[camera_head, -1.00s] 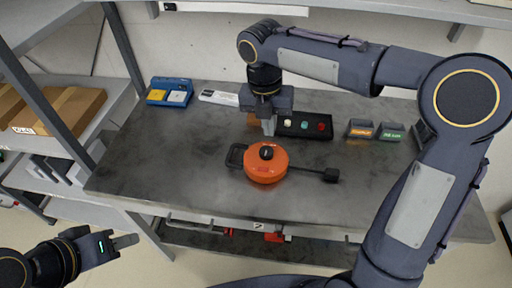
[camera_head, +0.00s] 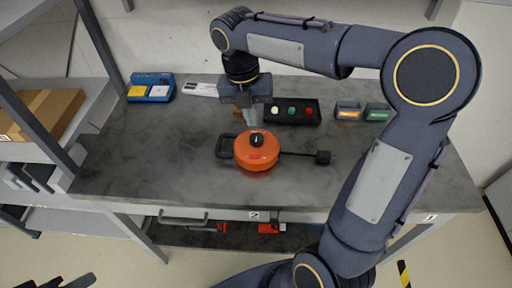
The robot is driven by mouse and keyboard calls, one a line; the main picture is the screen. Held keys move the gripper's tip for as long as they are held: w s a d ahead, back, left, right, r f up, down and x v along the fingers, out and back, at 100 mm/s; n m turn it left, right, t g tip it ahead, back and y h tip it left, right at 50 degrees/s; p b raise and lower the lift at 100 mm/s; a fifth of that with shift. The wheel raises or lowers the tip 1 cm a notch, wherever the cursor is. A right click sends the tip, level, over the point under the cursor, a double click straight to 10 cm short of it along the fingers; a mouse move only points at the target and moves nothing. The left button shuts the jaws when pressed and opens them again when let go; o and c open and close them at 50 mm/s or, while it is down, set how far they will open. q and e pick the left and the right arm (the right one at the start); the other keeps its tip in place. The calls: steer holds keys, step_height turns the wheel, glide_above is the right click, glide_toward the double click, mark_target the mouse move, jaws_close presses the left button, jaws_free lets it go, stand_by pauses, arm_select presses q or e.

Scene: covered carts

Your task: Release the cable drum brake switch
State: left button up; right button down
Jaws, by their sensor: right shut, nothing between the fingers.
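The orange cable drum (camera_head: 256,157) sits on the grey workbench. A black knob (camera_head: 257,140) with a white mark is on its top. A black loop handle (camera_head: 225,146) sticks out to its left, and a black rod ends in a block (camera_head: 323,157) at its right. My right gripper (camera_head: 250,122) points down, shut and empty, just behind the knob in the picture. I cannot tell whether its fingertips touch the drum. My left gripper (camera_head: 67,282) shows only as dark finger parts at the bottom left edge, away from the bench.
Behind the drum stands a black box (camera_head: 292,112) with white, green and red buttons. Two small labelled boxes, orange (camera_head: 347,112) and green (camera_head: 377,113), stand to its right. A blue device (camera_head: 151,88) is at the back left. The bench (camera_head: 150,170) is clear left of the drum.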

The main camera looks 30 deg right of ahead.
mark_target(259, 156)
steer(key=f, duration=0.4)
steer(key=d+f, duration=0.1)
steer(key=f, duration=0.7)
steer(key=shift+s+d, duration=0.15)
steer(key=shift+s, duration=0.25)
